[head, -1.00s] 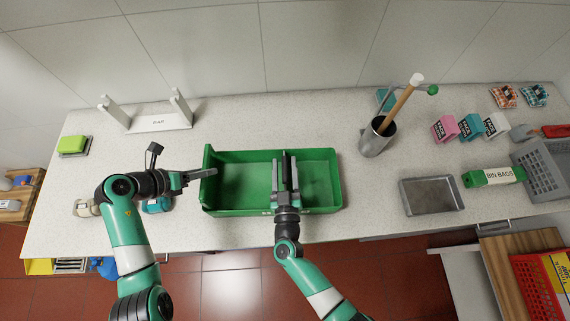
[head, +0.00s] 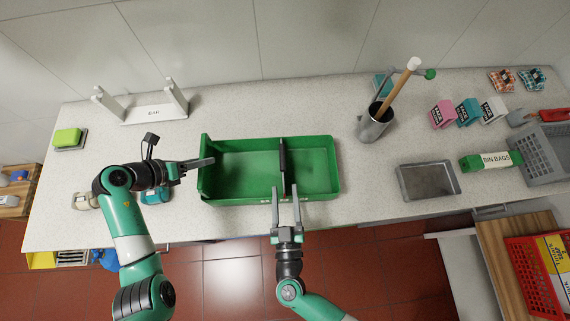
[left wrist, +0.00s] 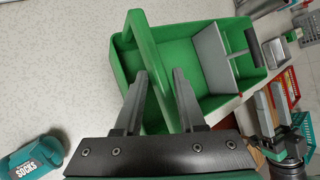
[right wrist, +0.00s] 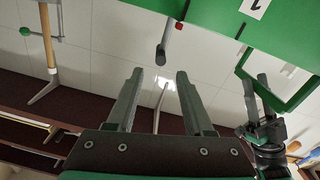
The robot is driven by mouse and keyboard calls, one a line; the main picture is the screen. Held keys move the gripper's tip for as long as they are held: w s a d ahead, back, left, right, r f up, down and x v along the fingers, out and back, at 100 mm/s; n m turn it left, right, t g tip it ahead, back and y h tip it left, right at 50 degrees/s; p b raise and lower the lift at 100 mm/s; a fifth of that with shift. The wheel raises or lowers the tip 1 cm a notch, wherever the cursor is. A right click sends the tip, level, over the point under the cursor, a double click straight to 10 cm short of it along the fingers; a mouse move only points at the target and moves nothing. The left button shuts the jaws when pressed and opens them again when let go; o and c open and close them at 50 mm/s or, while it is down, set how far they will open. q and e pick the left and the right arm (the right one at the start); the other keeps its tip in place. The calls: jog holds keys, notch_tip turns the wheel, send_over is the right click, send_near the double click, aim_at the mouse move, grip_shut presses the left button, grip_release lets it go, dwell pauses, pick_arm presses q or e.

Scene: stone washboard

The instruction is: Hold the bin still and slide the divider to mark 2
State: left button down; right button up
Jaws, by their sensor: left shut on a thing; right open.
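The green bin (head: 240,143) stands on the counter, and its floor is empty on both sides of the divider. The dark divider (head: 283,165) crosses it right of the middle; a grey panel also shows inside the bin in the left wrist view (left wrist: 212,57). My left gripper (head: 208,162) is shut on the bin's left wall, which lies between its fingers in the left wrist view (left wrist: 158,80). My right gripper (head: 286,190) is open and empty at the bin's front, below the divider. A white label reading 1 (right wrist: 255,5) shows on green in the right wrist view; mark 2 is not readable.
A white rack (head: 155,113) stands behind left. A metal pot with a wooden-handled tool (head: 372,130) stands behind right. A metal tray (head: 428,180), bin bags (head: 490,161) and a grey basket (head: 548,155) lie farther right. The counter just right of the bin is clear.

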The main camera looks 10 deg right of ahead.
pick_arm(q)
jog(key=c, duration=0.9)
grip_release()
jog(key=shift+s+f, duration=0.25)
jog(key=shift+f, duration=0.15)
jog(key=shift+c, duration=0.2)
jog(key=o, duration=0.5)
jog(key=shift+s, duration=0.1)
jog(key=shift+r, duration=0.25)
jog(key=shift+a, duration=0.1)
jog(key=v, duration=1.1)
jog(key=shift+a+r, duration=0.2)
jog(key=shift+r, duration=0.2)
